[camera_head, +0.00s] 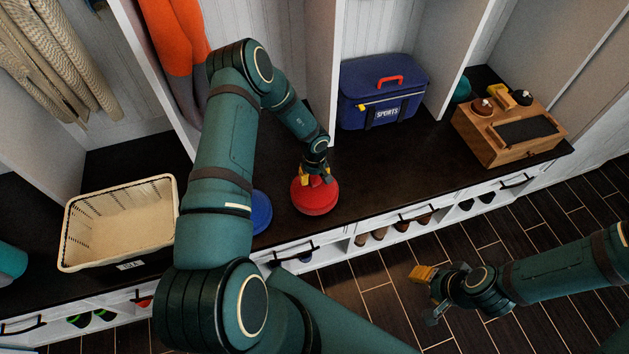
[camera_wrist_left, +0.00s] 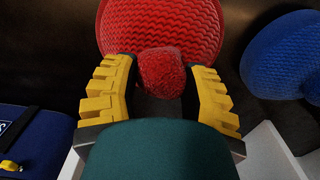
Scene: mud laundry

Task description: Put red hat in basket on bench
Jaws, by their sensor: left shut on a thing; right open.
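The red hat (camera_head: 314,197) is a knitted cap with a pompom, on the dark bench top (camera_head: 400,160) in the middle of the head view. My left gripper (camera_head: 317,178) comes down on it from above, its yellow fingers shut on the pompom. In the left wrist view the pompom (camera_wrist_left: 161,73) sits between the fingers, with the hat's body (camera_wrist_left: 160,25) beyond. The basket (camera_head: 118,225), cream-coloured and looking empty, stands on the bench at the left. My right gripper (camera_head: 430,292) is open and empty over the floor at the lower right.
A blue knitted hat (camera_head: 262,212) lies just left of the red one, partly behind my left arm. A blue sports bag (camera_head: 382,92) and a wooden box (camera_head: 508,130) stand to the right. Upright dividers split the bench into bays; an orange garment (camera_head: 178,40) hangs behind my arm.

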